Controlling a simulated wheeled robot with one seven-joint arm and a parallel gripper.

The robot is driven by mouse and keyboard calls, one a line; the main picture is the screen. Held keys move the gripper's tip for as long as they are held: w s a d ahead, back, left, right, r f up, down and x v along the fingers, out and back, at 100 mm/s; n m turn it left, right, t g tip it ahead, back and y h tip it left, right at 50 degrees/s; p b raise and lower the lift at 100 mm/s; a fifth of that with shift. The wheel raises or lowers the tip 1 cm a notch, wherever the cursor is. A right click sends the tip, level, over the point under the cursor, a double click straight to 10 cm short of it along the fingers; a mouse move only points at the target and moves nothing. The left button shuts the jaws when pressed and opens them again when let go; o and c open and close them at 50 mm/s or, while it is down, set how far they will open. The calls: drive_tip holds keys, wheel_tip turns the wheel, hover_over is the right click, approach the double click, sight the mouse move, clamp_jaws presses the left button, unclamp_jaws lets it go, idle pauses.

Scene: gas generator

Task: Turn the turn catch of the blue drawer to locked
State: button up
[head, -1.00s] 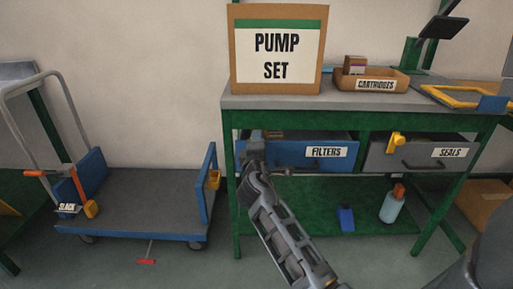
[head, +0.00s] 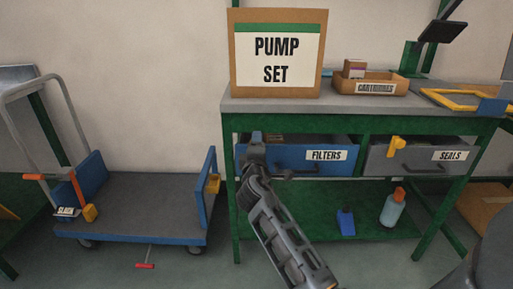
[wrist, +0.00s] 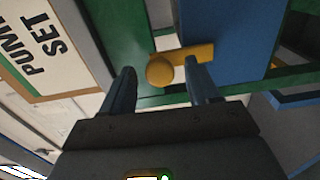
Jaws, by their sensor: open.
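The blue drawer (head: 300,158), labelled FILTERS, is under the left part of the bench top. My gripper (head: 257,150) is at its left end in the head view and hides its turn catch there. In the wrist view the yellow turn catch (wrist: 160,71) shows as a round knob with a bar pointing right, beside the blue drawer front (wrist: 225,35). My gripper (wrist: 162,82) is open, with the knob in view between its fingertips. The right fingertip overlaps the bar in the picture; I cannot tell whether it touches.
The grey SEALS drawer (head: 420,157) to the right has its own yellow catch (head: 397,148). The PUMP SET box (head: 278,85) and cartridges tray (head: 371,87) stand on the bench. A blue trolley (head: 140,232) stands left. The green lower shelf holds a bottle (head: 392,208).

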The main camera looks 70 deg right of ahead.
drive_tip(key=v, duration=0.7)
drive_tip(key=shift+a, duration=0.35)
drive_tip(key=shift+s+a, duration=0.1)
drive_tip(key=s+a+f+n+t+y, duration=0.1)
drive_tip(key=s+a+f+t+y, duration=0.2)
drive_tip(key=a, duration=0.4)
drive_tip(key=s+a+f+n+t+y, duration=0.1)
drive_tip(key=a+f+t+y, duration=0.15)
drive_tip(key=a+f, duration=0.3)
drive_tip(key=s+a+m+t+y, duration=0.1)
drive_tip(key=s+a+y, duration=0.7)
drive_tip(key=a, duration=0.6)
drive_tip(key=s+a+r+m+t+y, duration=0.1)
drive_tip(key=s+a+r+m+y, duration=0.1)
drive_tip(key=s+a+r+m, duration=0.3)
drive_tip(key=s+a+r+t+y, duration=0.1)
drive_tip(key=s+a+r, duration=0.2)
drive_tip(key=s, duration=0.4)
wheel_tip(320, 180, up, 16)
drive_tip(key=p, duration=1.6)
drive_tip(key=shift+s+r, duration=0.2)
drive_tip(key=shift+s, duration=0.05)
